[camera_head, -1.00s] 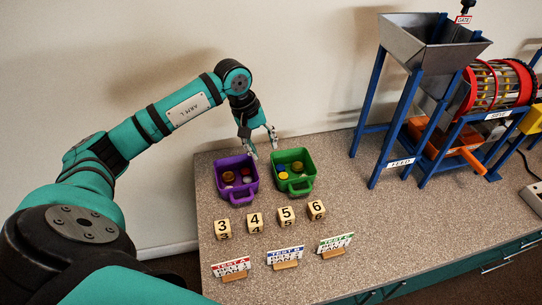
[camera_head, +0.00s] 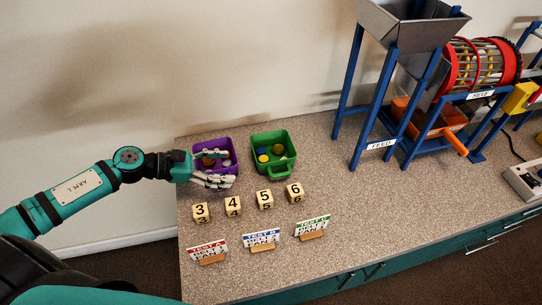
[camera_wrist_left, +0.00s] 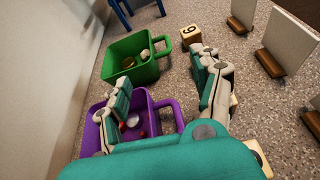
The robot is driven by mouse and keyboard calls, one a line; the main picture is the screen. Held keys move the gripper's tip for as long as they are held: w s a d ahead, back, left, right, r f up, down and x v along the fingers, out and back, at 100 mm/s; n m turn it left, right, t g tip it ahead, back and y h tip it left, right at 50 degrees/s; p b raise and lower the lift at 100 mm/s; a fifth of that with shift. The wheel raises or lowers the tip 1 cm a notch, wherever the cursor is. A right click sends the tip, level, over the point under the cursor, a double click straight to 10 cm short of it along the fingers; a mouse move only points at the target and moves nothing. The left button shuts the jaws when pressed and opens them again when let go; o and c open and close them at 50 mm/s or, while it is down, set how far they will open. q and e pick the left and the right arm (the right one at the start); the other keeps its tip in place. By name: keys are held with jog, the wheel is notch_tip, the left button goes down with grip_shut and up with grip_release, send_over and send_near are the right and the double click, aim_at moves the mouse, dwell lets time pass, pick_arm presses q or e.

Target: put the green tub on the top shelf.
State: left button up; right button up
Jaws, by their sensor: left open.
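The green tub (camera_head: 272,138) stands upright on the speckled bench, its handle towards the front, with blue, yellow and other small pieces inside. It also shows in the left wrist view (camera_wrist_left: 140,74), ahead of the fingers. My left gripper (camera_head: 230,168) is open and empty, low over the purple tub and pointing right towards the green tub, apart from it. In the left wrist view its two fingers (camera_wrist_left: 162,70) are spread, one above the purple tub and one beyond its handle side. My right gripper is not in view. I see no shelf in these frames.
The purple tub (camera_head: 209,142) stands just left of the green one, partly hidden by my gripper. Several number blocks (camera_head: 264,199) and test cards (camera_head: 262,240) stand in front. A hopper on blue legs (camera_head: 413,25) and a sieve drum (camera_head: 480,65) stand at the right.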

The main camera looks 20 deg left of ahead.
pick_arm(q)
jog(key=p, duration=0.2)
send_near(287, 167)
jog(key=shift+s+a, duration=0.25)
jog(key=shift+w+d+f, duration=0.25)
jog(key=shift+d, duration=0.15)
jog(key=shift+w+d, duration=0.25)
jog(key=p+x, duration=0.1)
jog(key=x, duration=0.2)
jog(key=shift+w+d+f, duration=0.15)
jog(key=shift+w, duration=0.15)
jog(key=shift+w+d+f, duration=0.2)
jog(key=shift+d+f, duration=0.05)
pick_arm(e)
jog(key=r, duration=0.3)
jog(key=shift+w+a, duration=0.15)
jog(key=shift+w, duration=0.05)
pick_arm(q)
jog(key=shift+r, duration=0.1)
jog(key=c, duration=1.3)
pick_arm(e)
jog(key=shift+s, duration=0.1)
